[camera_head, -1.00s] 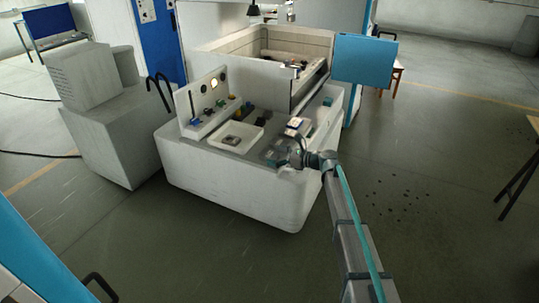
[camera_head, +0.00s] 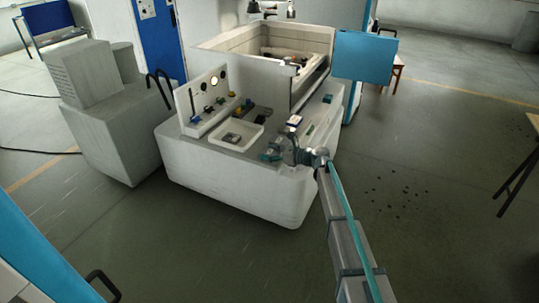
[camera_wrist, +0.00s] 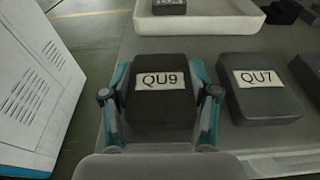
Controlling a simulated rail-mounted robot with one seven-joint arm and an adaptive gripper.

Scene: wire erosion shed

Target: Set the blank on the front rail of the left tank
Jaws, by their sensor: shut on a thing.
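My gripper (camera_wrist: 160,95) is shut on a dark block labelled QU9 (camera_wrist: 161,112), with a teal finger on each side of it. I cannot tell whether the block is clear of the surface below. In the head view my gripper (camera_head: 273,153) is over the front right part of the white machine's bench (camera_head: 240,185), and the block there is too small to make out. An open-topped pale tank (camera_head: 228,58) stands behind the bench. Its near wall faces me; I cannot tell which tank it is, nor make out its front rail clearly.
A second dark block labelled QU7 (camera_wrist: 260,104) lies close right of the held one. A white tray (camera_head: 217,139) holding a dark piece lies left of my gripper. A control panel (camera_head: 188,104) rises at the bench's left. A blue panel (camera_head: 364,58) stands right of the tank.

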